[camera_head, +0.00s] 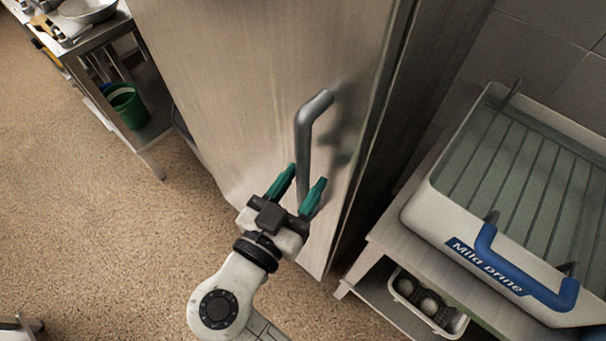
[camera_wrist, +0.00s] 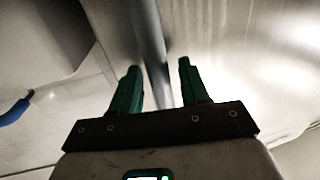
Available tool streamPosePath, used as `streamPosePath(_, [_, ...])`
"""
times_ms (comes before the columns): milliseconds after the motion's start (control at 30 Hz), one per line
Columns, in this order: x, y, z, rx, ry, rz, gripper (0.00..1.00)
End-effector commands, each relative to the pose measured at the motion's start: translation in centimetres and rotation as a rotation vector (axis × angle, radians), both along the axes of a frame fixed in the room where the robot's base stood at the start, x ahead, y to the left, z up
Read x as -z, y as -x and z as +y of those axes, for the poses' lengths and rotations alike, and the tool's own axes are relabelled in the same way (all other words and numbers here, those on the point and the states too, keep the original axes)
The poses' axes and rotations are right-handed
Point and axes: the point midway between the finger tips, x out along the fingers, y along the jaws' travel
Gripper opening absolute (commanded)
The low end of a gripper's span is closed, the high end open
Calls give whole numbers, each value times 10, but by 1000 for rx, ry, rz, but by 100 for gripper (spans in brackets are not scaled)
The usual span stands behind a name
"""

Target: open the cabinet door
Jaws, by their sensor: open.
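The cabinet door (camera_head: 240,90) is a tall brushed-metal panel and looks shut. Its grey bar handle (camera_head: 304,135) stands near the door's right edge, bent at the top. My gripper (camera_head: 303,180) is open, with its two green fingers pointing at the door on either side of the handle's lower part. In the wrist view the handle (camera_wrist: 149,45) runs down between the two fingertips of my gripper (camera_wrist: 158,68). I see gaps beside the bar there, and the fingers are not closed on it. The handle's lower end is hidden behind my gripper.
At right, a white basin with a blue handle (camera_head: 490,245) stands on a metal table (camera_head: 385,235). A white basket (camera_head: 430,300) sits on the shelf below. At upper left, a metal table (camera_head: 95,38) has a green bucket (camera_head: 127,105) beneath. The speckled floor (camera_head: 80,200) is clear at left.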

Motion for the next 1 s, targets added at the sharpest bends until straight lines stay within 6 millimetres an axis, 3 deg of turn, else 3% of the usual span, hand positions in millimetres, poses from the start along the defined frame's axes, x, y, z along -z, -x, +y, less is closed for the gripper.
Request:
streamPosePath(400, [0,-7,-3,-1,-1,0,44])
streamPosePath(867, [0,-7,-3,-1,-1,0,0])
streamPosePath(1000, [0,-7,-3,-1,-1,0,0])
